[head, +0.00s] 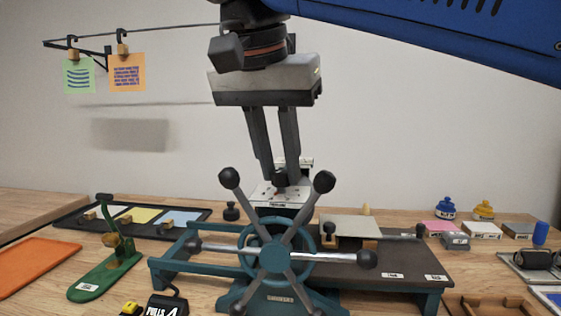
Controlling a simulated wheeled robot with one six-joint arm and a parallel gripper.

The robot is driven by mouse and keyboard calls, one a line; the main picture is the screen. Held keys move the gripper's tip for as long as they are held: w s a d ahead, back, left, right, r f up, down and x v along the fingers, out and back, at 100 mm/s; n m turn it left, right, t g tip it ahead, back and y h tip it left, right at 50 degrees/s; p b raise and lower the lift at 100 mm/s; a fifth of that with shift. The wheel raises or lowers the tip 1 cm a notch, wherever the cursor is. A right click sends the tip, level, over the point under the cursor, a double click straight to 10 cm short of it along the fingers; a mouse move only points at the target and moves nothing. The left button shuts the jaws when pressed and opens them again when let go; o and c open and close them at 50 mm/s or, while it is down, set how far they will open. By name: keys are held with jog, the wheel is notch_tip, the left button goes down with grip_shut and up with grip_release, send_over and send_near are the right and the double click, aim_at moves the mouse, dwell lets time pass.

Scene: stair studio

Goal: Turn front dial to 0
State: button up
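My gripper (279,182) points down in the middle of the head view, behind the spoked handwheel. Its two dark fingers stand a little apart and reach down to a small dark knob-like part (281,183) above a pale plate (265,193) with small marks and a label on its front edge. This may be the front dial. The fingertips overlap the dark part, so I cannot tell whether they grip it. Its pointer and numbers are too small to read. A second pale plate with a label (302,162) shows behind the fingers.
A teal press with a handwheel (275,252) and ball-ended spokes stands in front of the plate. A green tool stand (108,277) is left, beside an orange mat (38,264). A dark flat bed (420,268) is right. Notes (127,72) hang from a rail upper left.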

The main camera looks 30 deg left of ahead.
dwell(0.3)
